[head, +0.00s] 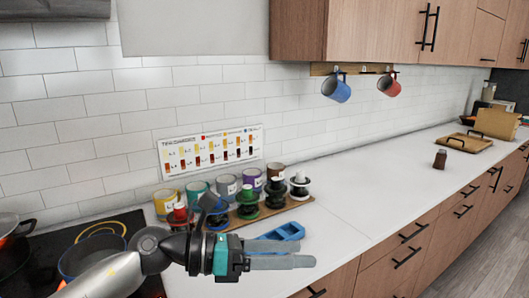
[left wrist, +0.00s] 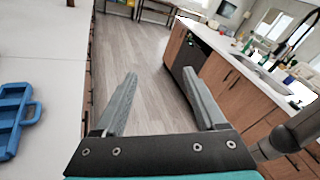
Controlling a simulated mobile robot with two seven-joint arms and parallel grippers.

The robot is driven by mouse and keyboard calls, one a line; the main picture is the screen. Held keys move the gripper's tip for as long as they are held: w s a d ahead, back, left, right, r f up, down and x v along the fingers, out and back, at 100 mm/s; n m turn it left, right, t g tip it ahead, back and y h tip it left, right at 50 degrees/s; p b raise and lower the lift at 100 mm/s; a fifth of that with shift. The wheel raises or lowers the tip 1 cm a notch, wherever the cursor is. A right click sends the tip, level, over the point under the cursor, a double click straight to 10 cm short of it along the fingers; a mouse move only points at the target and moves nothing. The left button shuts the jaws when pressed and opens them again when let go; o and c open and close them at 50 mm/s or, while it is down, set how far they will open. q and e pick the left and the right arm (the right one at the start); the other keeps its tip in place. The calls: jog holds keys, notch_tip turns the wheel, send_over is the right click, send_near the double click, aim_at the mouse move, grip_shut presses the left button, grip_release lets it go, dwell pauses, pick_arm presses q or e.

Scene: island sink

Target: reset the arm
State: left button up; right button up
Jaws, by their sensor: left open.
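My left arm comes in from the lower left of the head view. Its left gripper (head: 305,253) reaches over the front of the white counter, pointing right, with its grey fingers apart. In the left wrist view the two fingers of the left gripper (left wrist: 160,76) are spread, with nothing between them but the floor beyond. A blue tray-like holder (head: 284,232) lies on the counter just behind the fingers, partly hidden by them. It also shows at the left edge of the left wrist view (left wrist: 14,118). My right gripper is not in view.
Several coloured canisters (head: 227,186) and small dark stands line a wooden board (head: 293,203) behind my arm. A stove (head: 60,243) with pans is at left. A blue mug (head: 338,90) and a red mug (head: 390,86) hang above. The counter right of the gripper is mostly clear.

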pick_arm(q)
jog(key=w+a+r+n+t+y, duration=0.1)
jog(key=w+a+r+n+t, duration=0.15)
jog(key=n+t, duration=0.65)
jog(key=w+a+r+n+t+y, duration=0.1)
jog(key=w+a+r+n+t, duration=0.15)
jog(key=n+t, duration=0.6)
jog(key=s+a+f+n+g+y, duration=0.2)
jog(key=a+f+n+y, duration=0.5)
jog(key=n, duration=0.4)
jog(key=s+a+f+n+g+y, duration=0.2)
jog(key=a+f+n+g+y, duration=0.1)
jog(key=a+f+n+y, duration=0.5)
jog(key=s+f+n+g+h, duration=0.1)
jog(key=s+f+n+g, duration=0.45)
jog(key=s+f, duration=0.4)
jog(key=s+f+n+g, duration=0.4)
jog(key=s+f+g, duration=0.25)
jog(key=s, duration=0.65)
notch_tip(320, 180, down, 23)
jog(key=s+b, duration=0.1)
jog(key=s+a+f+g+b, duration=0.1)
jog(key=s+a+f, duration=0.1)
jog(key=s+f, duration=1.3)
jog(key=shift+s+a+m+g, duration=0.3)
jog(key=shift+a+g, duration=0.05)
